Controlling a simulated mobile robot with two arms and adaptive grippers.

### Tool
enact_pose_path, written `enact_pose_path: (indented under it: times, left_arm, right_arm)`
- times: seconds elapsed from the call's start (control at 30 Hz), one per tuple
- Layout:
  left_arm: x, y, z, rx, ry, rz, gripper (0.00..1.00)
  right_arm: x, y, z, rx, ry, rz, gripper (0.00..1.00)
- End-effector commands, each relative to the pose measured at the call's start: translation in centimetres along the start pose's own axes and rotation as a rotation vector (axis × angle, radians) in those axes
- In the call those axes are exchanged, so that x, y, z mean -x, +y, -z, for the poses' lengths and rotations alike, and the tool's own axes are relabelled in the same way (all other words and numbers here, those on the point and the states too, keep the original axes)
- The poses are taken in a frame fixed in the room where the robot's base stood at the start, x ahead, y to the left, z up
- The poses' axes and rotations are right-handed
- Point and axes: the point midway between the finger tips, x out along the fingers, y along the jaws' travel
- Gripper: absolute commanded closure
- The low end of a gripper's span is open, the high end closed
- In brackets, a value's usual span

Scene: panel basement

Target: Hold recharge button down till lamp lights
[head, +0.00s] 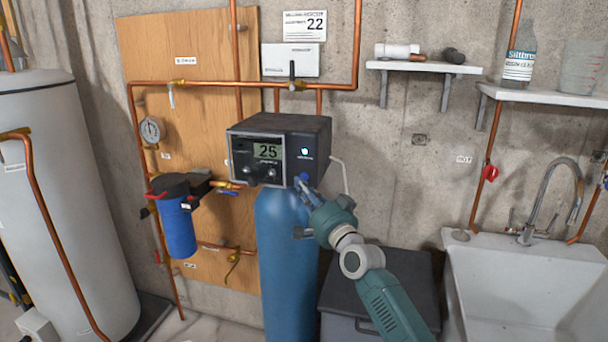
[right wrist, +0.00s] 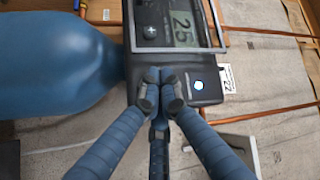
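The dark control head (head: 285,142) sits on top of the tall blue tank (head: 285,260). Its display (head: 267,152) reads 25. A small round spot (head: 304,150), bright white-blue like a lit lamp, shows on the right of its front; it is also bright in the right wrist view (right wrist: 198,85). My right gripper (head: 300,182) is at the head's lower right front, below this spot. In the right wrist view its fingertips (right wrist: 160,88) are together, at or very near the panel. They cover the spot there, so I cannot see the recharge button or tell whether it is pressed. My left gripper is out of view.
A blue filter housing (head: 178,225) and copper pipes (head: 190,84) are left of the tank. A dark-lidded bin (head: 385,280) stands to the right, under my right arm. A white sink (head: 530,270) is farther right, with shelves (head: 425,67) above.

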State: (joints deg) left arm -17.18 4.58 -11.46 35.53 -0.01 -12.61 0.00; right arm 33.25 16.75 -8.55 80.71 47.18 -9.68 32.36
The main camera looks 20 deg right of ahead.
Motion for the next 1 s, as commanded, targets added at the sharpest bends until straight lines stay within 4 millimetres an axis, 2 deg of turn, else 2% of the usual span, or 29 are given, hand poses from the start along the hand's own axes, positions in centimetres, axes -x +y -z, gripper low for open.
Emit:
enact_pose_path:
  times: [0.27,0.73,1.0]
  left_arm:
    - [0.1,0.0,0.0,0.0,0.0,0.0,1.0]
    - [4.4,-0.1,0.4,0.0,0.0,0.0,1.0]
    - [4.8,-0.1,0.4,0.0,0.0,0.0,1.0]
  right_arm:
    - [0.1,0.0,0.0,0.0,0.0,0.0,1.0]
    - [2.7,-2.4,-1.9,-0.002,-0.001,0.0,1.0]
    - [3.5,-2.6,-2.5,0.0,0.001,0.001,1.0]
